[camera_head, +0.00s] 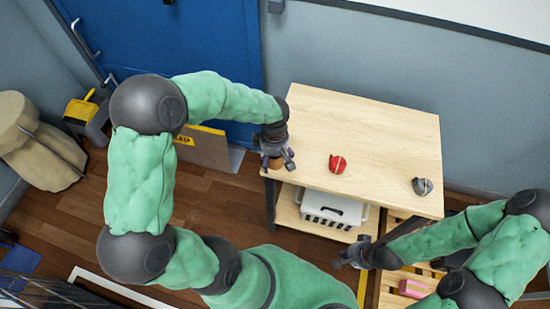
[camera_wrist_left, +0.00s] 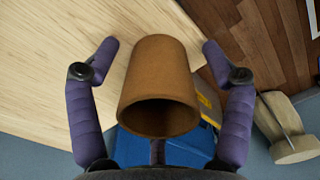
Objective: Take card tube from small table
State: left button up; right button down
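The brown card tube (camera_wrist_left: 158,85) stands between the two purple fingers of my left gripper (camera_wrist_left: 160,48) in the left wrist view, its open end facing the camera. A gap shows between the tube and each finger, so the gripper is open around it. In the head view my left gripper (camera_head: 277,160) is at the left edge of the small light-wood table (camera_head: 365,125), and the tube is mostly hidden by it. My right gripper (camera_head: 352,256) is in front of the table, low and away from the tube; its fingers are too small to judge.
A red bundle (camera_head: 338,164) and a grey bundle (camera_head: 422,187) lie on the tabletop. A white crate (camera_head: 332,208) is on the shelf below. A pink block (camera_head: 412,289) lies on slatted wood by my right arm. The tabletop's back is clear.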

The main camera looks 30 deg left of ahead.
pick_arm(q)
jog(key=c, duration=1)
jog(key=shift+r, duration=0.1)
